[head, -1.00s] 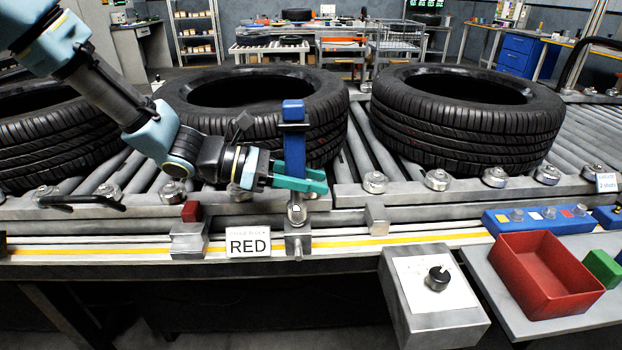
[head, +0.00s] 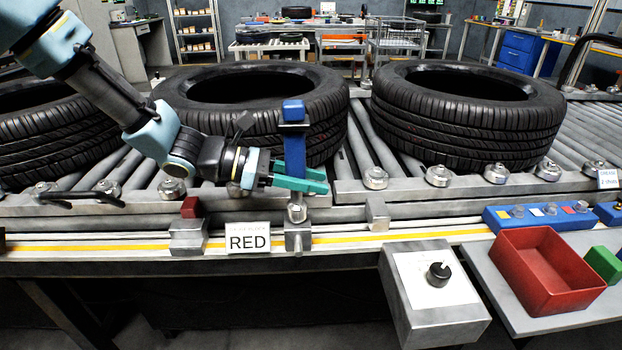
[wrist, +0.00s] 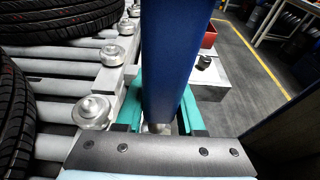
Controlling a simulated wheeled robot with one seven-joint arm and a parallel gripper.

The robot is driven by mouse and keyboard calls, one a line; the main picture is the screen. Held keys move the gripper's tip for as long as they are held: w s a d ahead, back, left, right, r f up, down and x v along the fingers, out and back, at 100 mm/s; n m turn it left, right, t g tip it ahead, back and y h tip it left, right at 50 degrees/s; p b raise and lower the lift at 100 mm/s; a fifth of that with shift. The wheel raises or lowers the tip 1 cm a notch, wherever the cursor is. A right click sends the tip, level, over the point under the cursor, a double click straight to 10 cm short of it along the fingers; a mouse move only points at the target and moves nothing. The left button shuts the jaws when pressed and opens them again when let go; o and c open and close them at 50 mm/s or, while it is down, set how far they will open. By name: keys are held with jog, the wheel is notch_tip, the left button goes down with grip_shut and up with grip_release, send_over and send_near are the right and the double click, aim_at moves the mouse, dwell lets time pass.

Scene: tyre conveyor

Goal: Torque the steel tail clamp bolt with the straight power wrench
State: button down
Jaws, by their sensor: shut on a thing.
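The straight power wrench (head: 294,150) is a blue upright bar with a dark band near its top. My gripper (head: 301,179) has teal fingers and is shut around the wrench's lower part, holding it vertical at the conveyor's front edge. In the wrist view the wrench (wrist: 172,60) stands between the teal fingers. A rounded silver piece shows just below the fingers, directly above a steel clamp block (head: 298,238) on the front rail. The bolt itself cannot be told apart from the wrench's end, so I cannot tell whether they touch.
A RED label (head: 248,239) and a steel block with a red top (head: 189,230) are to the left. Large tyres (head: 466,118) lie on the rollers behind. A control box with a black knob (head: 437,274) and a red bin (head: 546,270) are to the right.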

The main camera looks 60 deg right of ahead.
jog(key=shift+a+f+p, duration=0.1)
jog(key=shift+f+p, duration=0.55)
jog(key=shift+p, duration=0.05)
dwell(1.7)
jog(key=shift+r, duration=0.1)
notch_tip(320, 180, up, 7)
jog(key=p, duration=0.6)
dwell(0.7)
